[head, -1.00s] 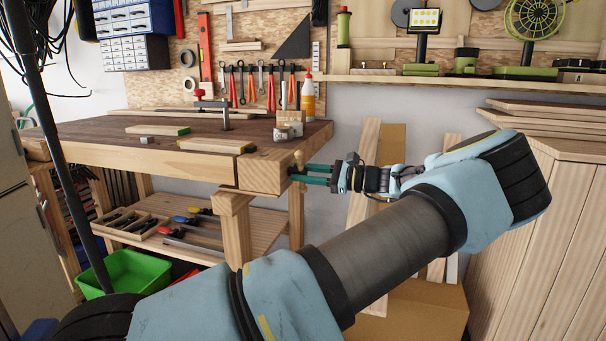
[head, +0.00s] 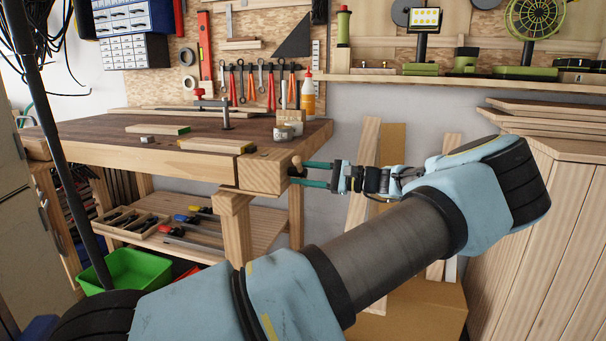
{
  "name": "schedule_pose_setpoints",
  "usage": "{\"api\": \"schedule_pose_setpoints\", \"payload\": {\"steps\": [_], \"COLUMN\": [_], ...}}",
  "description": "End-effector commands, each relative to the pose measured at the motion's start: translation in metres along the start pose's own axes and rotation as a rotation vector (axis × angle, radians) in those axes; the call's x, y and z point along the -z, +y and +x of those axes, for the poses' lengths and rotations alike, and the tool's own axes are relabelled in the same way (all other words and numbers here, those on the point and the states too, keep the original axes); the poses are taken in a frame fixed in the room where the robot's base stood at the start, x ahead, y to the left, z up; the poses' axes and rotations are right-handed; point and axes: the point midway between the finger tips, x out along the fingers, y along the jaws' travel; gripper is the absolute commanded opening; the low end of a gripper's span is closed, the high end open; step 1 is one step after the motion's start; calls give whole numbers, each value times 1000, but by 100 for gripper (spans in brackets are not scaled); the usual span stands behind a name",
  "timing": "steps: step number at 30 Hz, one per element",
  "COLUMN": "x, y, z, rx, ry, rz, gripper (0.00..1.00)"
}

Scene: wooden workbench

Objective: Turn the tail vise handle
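The tail vise (head: 263,173) is the pale wooden block on the right end of the workbench. Its handle (head: 297,163) is a small wooden bar with a rounded end, at the block's right face, leaning slightly left at the top. My gripper (head: 304,174) reaches in from the right at the handle. Its two teal fingers are spread, one above the other in the picture, with a clear gap between them. The fingertips are close to the handle; whether they touch it is too small to tell. The handle's lower part is partly hidden by the fingers.
The workbench (head: 100,150) holds wood strips, a clamp (head: 224,112), small containers (head: 288,128) and a glue bottle (head: 308,97). A tool tray and a green bin (head: 130,270) are below. Planks and cardboard lean behind my arm. A wooden cabinet (head: 545,230) stands right.

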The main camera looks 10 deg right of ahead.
Motion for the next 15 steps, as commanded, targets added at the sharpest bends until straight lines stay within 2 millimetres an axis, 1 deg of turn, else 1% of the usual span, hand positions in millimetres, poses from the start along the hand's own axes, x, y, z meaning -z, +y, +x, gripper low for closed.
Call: {"api": "schedule_pose_setpoints", "payload": {"steps": [1, 3, 4, 11, 15], "x": [0, 0, 0, 0, 0], "y": [0, 0, 0, 0, -1], "z": [0, 0, 0, 0, -10], "rx": [0, 0, 0, 0, 1], "ry": [0, 0, 0, 0, 1], "rz": [0, 0, 0, 0, 0], "gripper": [52, 59, 62, 62, 62]}}
